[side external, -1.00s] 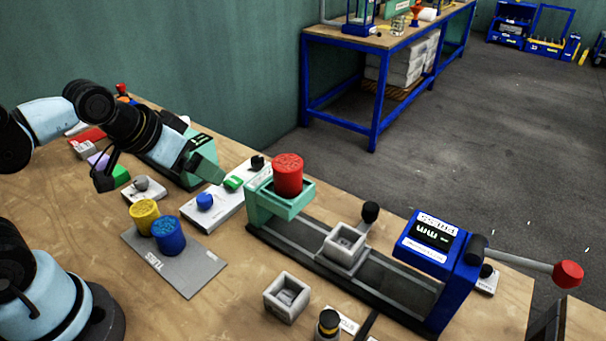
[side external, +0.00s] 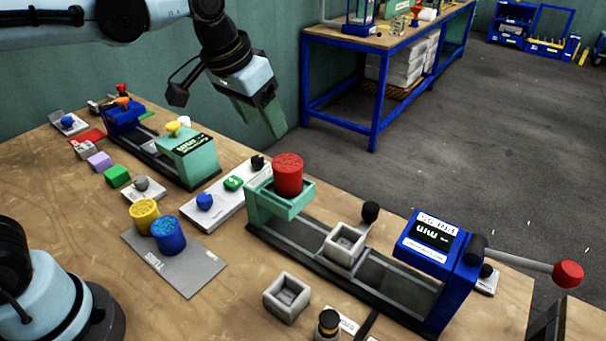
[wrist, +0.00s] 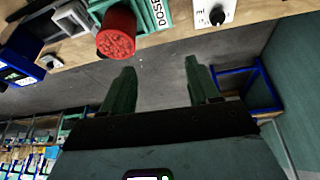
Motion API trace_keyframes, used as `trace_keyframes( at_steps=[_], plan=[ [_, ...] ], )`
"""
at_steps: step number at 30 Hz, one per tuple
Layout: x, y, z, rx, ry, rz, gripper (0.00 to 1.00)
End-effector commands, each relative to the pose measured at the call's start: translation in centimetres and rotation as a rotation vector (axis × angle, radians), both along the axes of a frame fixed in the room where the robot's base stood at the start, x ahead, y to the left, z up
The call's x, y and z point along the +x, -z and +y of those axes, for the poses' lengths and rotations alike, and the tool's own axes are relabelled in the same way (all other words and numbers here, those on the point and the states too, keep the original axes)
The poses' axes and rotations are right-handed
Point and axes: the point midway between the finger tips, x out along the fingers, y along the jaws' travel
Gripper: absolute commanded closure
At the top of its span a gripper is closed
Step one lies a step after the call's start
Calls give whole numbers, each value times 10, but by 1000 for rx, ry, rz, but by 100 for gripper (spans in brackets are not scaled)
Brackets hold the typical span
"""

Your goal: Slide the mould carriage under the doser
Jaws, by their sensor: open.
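The mould carriage (side external: 343,247) is a grey square block with a hollow top and a black ball knob (side external: 370,211) on its far side. It sits mid-way along the dark rail (side external: 395,289), between the green doser (side external: 285,201) and the blue press (side external: 436,254). A red cylinder (side external: 288,174) stands upright on the doser; it also shows in the wrist view (wrist: 117,36). My gripper (side external: 277,132) is raised above and behind the doser, to its left. In the wrist view its two green fingers (wrist: 163,80) are apart with nothing between them.
A loose grey mould (side external: 287,297) lies in front of the rail. Yellow and blue cylinders (side external: 168,236) stand on a grey plate at left. A white button panel (side external: 222,204) lies left of the doser. The press lever with a red knob (side external: 568,274) reaches right.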

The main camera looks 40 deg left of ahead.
Motion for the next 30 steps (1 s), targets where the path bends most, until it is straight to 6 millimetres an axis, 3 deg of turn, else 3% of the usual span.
trace_keyframes(
  at_steps=[3,9,18,24,30],
  plan=[
    [26,-5,-27,5,31,61,40],
    [59,-1,-73,24,75,160,40],
    [88,28,-144,70,134,300,40],
    [91,46,-171,95,155,354,40],
    [91,55,-177,101,159,368,40]
  ],
)
